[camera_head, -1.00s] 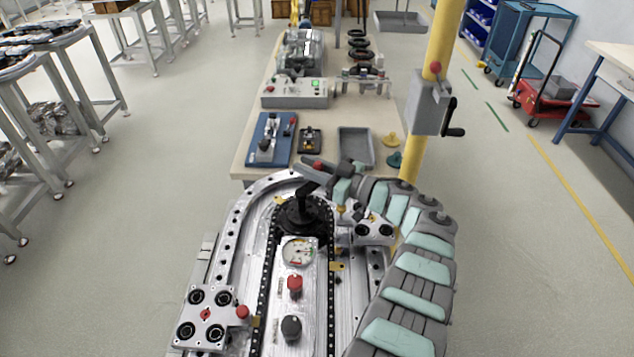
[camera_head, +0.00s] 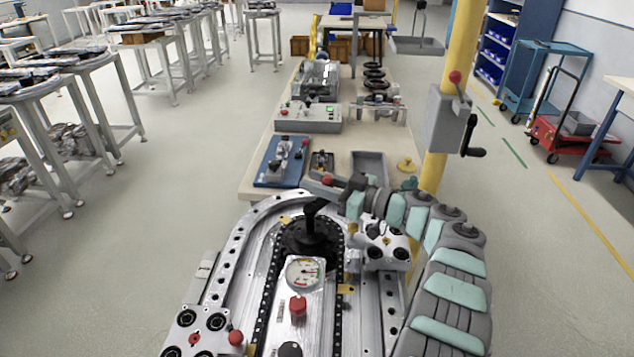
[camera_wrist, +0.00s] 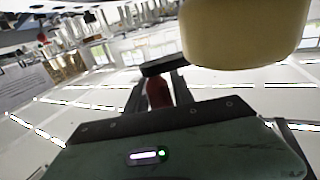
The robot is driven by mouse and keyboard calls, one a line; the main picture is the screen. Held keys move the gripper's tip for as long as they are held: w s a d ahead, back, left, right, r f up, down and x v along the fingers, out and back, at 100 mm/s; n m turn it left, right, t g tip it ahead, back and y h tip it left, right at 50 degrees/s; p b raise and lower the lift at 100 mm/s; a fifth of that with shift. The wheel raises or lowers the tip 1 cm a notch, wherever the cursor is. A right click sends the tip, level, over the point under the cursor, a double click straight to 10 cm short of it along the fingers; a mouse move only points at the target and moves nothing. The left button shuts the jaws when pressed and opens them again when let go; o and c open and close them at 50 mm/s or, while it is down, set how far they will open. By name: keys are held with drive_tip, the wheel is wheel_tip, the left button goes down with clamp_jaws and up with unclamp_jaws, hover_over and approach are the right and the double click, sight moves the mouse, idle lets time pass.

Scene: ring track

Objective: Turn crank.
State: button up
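A black crank (camera_head: 312,212) stands up from a round black hub (camera_head: 308,238) on the silver ring track. A second black crank handle (camera_head: 473,138) sits on the right side of a grey box on the yellow post.
The track carries a gauge (camera_head: 304,272), a red knob (camera_head: 298,307) and a carriage with black rollers (camera_head: 385,248). Behind is a bench with a blue tool plate (camera_head: 272,176) and a grey tray (camera_head: 368,163). A pale rounded body (camera_wrist: 245,35) fills the wrist view's upper right.

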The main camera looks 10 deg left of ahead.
drive_tip(key=o, duration=0.3)
drive_tip(key=p+v, duration=0.2)
drive_tip(key=v, duration=0.8)
drive_tip(key=shift+d, duration=0.35)
drive_tip(key=shift+s, duration=0.15)
